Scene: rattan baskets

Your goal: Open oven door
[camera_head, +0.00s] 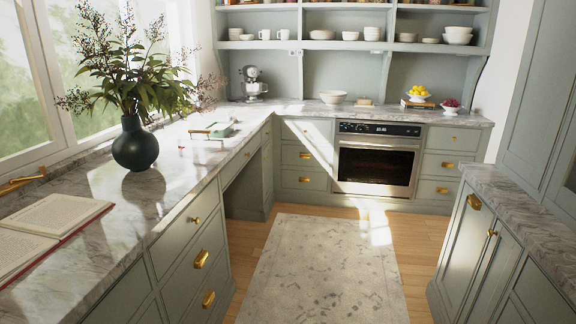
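The oven (377,158) is built into the grey-green cabinets at the back of the kitchen, right of centre in the head view. It has a black control strip (380,129) with knobs and a small display along its top. Its door (375,166) has a dark glass window in a steel frame and looks shut. A horizontal handle (379,145) runs across the top of the door. Neither of my grippers shows in this view.
A patterned rug (322,270) lies on the wooden floor (413,235) between the left counter (160,200) and the right cabinets (480,240). This aisle leads to the oven and is clear. Drawers (305,157) flank the oven. A dark vase (135,145) stands on the left counter.

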